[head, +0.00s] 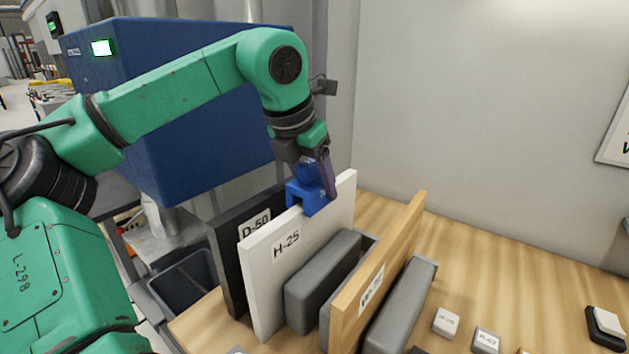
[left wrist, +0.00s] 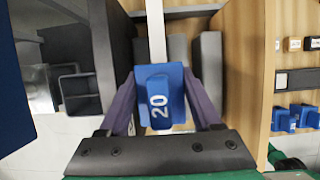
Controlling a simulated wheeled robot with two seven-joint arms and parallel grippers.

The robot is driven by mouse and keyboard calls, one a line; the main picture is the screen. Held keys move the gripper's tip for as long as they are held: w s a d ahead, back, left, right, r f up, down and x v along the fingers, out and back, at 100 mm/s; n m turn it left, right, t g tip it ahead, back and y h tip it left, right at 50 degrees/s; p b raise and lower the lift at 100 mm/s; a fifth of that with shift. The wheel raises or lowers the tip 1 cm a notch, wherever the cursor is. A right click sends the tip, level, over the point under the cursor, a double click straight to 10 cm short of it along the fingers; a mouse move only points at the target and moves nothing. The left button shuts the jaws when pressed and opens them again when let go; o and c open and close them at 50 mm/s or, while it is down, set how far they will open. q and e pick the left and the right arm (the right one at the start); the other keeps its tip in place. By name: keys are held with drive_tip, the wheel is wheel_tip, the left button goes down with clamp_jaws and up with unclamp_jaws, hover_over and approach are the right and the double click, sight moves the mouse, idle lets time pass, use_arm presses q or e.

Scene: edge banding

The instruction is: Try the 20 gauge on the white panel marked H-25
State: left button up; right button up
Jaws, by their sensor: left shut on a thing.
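The white panel (head: 292,262) marked H-25 stands upright on its edge on the wooden bench. My left gripper (head: 318,184) is shut on the blue gauge (head: 312,201) at the panel's top edge. The gauge's notch faces down there, and a blue leg overlaps the labelled face. I cannot tell how far the gauge is seated. In the left wrist view, the gauge (left wrist: 158,103) shows the number 20 between both fingers (left wrist: 160,84), in line with the white panel's edge (left wrist: 156,32). My right gripper is not in view.
A dark panel (head: 232,262) marked D-50 stands left of the white one, and a wooden panel (head: 386,268) stands right, with grey blocks (head: 322,278) between. Small labelled blocks (head: 446,321) lie at right. More blue gauges (left wrist: 284,120) show in the left wrist view.

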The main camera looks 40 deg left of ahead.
use_arm(q)
drive_tip(key=shift+f, duration=0.1)
drive_tip(key=o, duration=1.6)
drive_tip(key=shift+c, duration=0.2)
wheel_tip(320, 180, up, 8)
drive_tip(key=p, duration=0.7)
